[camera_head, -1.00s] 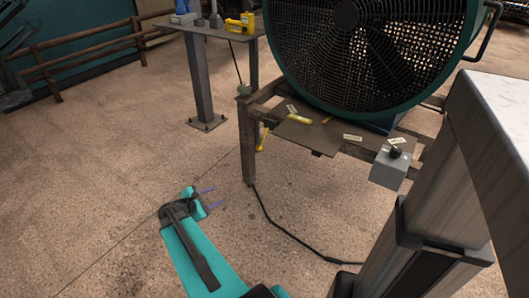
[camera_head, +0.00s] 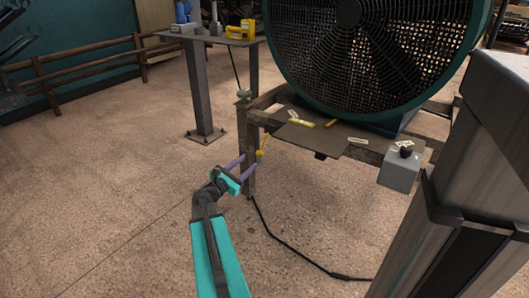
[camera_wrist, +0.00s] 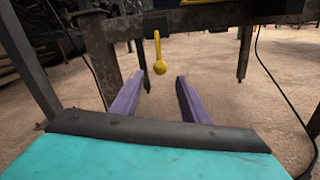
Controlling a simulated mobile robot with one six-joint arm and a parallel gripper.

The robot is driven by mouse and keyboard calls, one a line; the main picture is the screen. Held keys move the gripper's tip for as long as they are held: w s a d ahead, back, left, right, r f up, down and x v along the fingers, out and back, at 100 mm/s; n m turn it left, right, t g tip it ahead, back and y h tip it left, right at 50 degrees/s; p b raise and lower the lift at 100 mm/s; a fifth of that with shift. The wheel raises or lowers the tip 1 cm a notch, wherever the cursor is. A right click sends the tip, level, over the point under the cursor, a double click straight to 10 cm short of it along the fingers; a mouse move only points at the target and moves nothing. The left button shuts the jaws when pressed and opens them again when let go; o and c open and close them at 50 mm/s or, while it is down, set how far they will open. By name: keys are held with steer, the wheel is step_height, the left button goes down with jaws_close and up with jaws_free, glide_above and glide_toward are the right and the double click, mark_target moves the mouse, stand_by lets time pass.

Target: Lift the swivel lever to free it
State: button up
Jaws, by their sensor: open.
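The swivel lever is yellow and hangs down below the rack's front beam, by the near left leg. In the head view the lever (camera_head: 263,146) is partly hidden near my gripper. In the wrist view the lever (camera_wrist: 158,48) hangs almost straight down, with a round knob at its lower end. My gripper (camera_head: 247,167) is open, with two purple fingers pointing toward the lever. In the wrist view the gripper (camera_wrist: 162,80) has nothing between its fingers, and the knob appears beyond the fingertips, centred in the gap.
The rack (camera_head: 273,118) carries a large round fan (camera_head: 375,55). A grey box with a black knob (camera_head: 400,170) sits at its right front. A black cable (camera_head: 290,247) runs along the floor. A table (camera_head: 208,40) with tools stands behind. Floor at left is clear.

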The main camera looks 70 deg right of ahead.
mark_target(263, 146)
steer(key=shift+d, duration=0.1)
steer(key=b+x, duration=0.4)
steer(key=x, duration=0.9)
steer(key=shift+d, duration=0.25)
steer(key=shift+s, duration=0.15)
jaws_close()
